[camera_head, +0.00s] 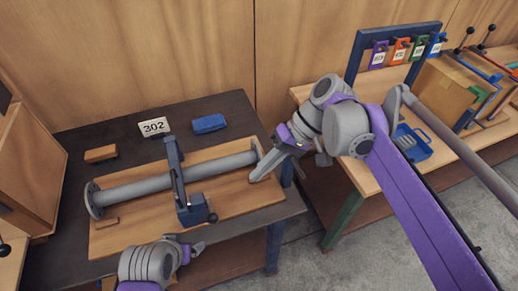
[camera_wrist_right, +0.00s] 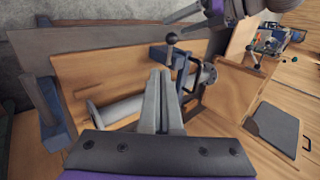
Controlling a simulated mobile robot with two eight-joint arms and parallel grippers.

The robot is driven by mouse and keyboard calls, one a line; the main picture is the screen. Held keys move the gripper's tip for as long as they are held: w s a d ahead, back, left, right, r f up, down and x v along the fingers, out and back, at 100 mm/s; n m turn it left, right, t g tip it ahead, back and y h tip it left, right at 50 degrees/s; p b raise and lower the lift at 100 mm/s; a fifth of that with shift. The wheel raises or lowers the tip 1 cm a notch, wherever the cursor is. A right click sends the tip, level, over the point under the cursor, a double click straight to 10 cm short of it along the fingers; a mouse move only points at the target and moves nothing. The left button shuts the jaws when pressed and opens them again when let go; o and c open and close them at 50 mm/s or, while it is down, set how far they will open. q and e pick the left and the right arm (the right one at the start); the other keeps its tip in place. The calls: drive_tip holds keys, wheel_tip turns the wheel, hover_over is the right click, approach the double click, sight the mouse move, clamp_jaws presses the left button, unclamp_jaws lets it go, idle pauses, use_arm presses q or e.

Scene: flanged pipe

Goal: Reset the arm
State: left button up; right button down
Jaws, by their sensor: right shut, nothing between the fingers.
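My right gripper (camera_head: 258,174) is shut and empty beside the right end of the grey flanged pipe (camera_head: 140,190), over the wooden board. Its closed fingers (camera_wrist_right: 160,85) also show in the right wrist view, in front of the pipe (camera_wrist_right: 115,112). Whether they touch the pipe or board I cannot tell. A dark blue clamp (camera_head: 180,185) stands across the middle of the pipe. My left gripper (camera_head: 198,248) is low in the head view, near the board's front edge; its fingers are too small to judge.
The wooden board (camera_head: 235,200) lies on a dark table (camera_head: 100,132). A 302 sign (camera_head: 154,127), a blue block (camera_head: 209,124) and a wooden block (camera_head: 100,154) stand behind it. A second bench at right carries a blue tray (camera_head: 412,145) and a rack with coloured tags (camera_head: 399,51).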

drive_tip(key=s+d+f+m+t+h, duration=0.1)
drive_tip(key=s+d+f+t+h, duration=0.3)
drive_tip(key=d+f, duration=0.4)
drive_tip(key=s+d+f+m+t+h, duration=0.2)
drive_tip(key=s+d+f+t+h, duration=0.1)
drive_tip(key=s+d+f, duration=0.4)
drive_tip(key=shift+d+f+m+t+h, duration=0.3)
drive_tip(key=shift+d+f+t+h, duration=0.15)
drive_tip(key=shift+f, duration=0.2)
